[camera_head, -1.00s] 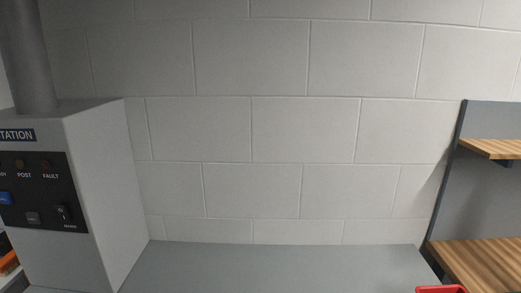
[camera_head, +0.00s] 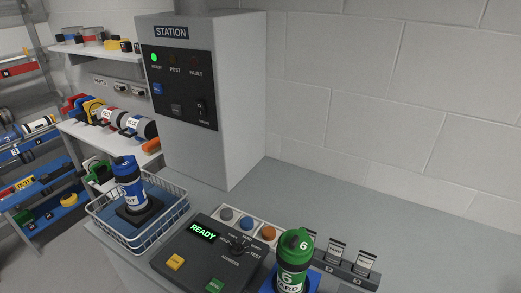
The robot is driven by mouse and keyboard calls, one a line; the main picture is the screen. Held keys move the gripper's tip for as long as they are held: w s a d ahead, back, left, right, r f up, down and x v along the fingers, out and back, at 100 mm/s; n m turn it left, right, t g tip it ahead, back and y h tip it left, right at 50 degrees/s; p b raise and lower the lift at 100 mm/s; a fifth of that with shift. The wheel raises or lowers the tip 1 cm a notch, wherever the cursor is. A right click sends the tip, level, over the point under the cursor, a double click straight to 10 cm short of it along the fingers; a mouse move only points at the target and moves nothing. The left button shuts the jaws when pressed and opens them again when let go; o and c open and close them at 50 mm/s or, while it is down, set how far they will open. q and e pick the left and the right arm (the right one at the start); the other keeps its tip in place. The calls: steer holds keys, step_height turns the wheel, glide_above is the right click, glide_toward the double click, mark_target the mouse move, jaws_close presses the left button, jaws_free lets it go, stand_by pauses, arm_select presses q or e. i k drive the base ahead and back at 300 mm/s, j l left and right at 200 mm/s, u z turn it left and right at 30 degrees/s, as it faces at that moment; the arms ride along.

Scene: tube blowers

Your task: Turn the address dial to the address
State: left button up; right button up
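The address dial (camera_head: 238,244) is a small dark knob on the black sloped control panel (camera_head: 175,255) at the lower middle. Small white labels ring it, one of which reads TEST; its exact pointer direction is too small to tell. A green READY display (camera_head: 203,230) is lit to its left. A yellow button (camera_head: 175,262) and a green button (camera_head: 215,285) sit on the same panel. A grey station cabinet (camera_head: 230,100) stands behind with a lit green lamp (camera_head: 154,58). Neither gripper is in view.
A wire basket (camera_head: 160,237) holds a blue canister (camera_head: 128,180) left of the panel. A green canister (camera_head: 293,255) stands close at the panel's right. Several label holders (camera_head: 337,250) stand further right. Stocked shelves are at left; the counter behind is clear.

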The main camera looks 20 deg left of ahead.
mark_target(237, 250)
steer(key=u, duration=1.25)
steer(key=k, duration=0.05)
